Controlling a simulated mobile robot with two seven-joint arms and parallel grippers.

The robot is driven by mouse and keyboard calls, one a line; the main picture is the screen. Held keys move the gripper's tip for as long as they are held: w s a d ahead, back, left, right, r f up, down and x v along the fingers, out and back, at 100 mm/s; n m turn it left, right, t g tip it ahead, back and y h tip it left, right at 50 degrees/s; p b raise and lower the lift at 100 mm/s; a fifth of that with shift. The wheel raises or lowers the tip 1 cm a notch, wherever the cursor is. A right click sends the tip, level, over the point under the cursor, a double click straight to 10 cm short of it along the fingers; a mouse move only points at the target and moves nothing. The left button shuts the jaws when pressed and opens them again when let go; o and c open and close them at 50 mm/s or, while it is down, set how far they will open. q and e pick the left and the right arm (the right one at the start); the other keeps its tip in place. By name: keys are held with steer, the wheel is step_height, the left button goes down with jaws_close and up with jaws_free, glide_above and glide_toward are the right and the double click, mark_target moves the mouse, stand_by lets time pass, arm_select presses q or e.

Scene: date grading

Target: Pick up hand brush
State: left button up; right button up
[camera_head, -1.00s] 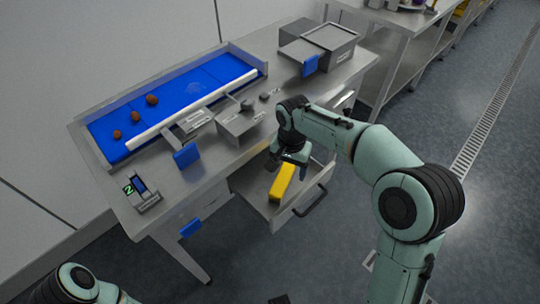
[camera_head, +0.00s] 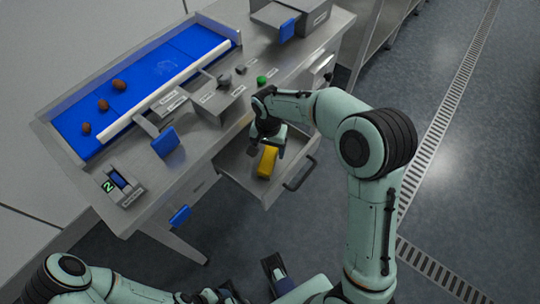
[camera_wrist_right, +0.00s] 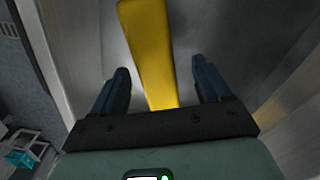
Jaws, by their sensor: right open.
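The yellow hand brush (camera_head: 266,161) lies in the open drawer (camera_head: 233,166) under the worktop. My right gripper (camera_head: 267,143) is open and points down over the brush in the head view. In the right wrist view, the brush's long yellow handle (camera_wrist_right: 152,55) runs between the two dark fingers of the gripper (camera_wrist_right: 161,88), with a gap on each side. The brush's bristles are not visible. My left gripper (camera_head: 252,280) is low at the bottom edge of the head view, partly cut off, away from the drawer.
The steel table (camera_head: 150,195) carries a blue belt (camera_head: 150,75) with brown dates, labelled bins, and a small display (camera_head: 121,186). A green round item (camera_head: 262,80) sits near the bins. The drawer walls stand close around the gripper. Floor to the right is clear.

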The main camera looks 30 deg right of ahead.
step_height(320, 180, down, 4)
steer(key=shift+s+d+f, duration=0.1)
steer(key=shift+s+d, duration=0.05)
steer(key=c, duration=1.2)
step_height(320, 180, up, 19)
steer(key=p, duration=0.3)
arm_select(q)
step_height(320, 180, up, 8)
steer(key=w+p, duration=0.2)
steer(key=p, duration=0.2)
steer(key=shift+w+p, duration=0.3)
steer(key=shift+w, duration=0.05)
arm_select(e)
step_height(320, 180, up, 7)
glide_above(270, 152)
steer(key=w, duration=0.2)
steer(key=shift+s+r, duration=0.2)
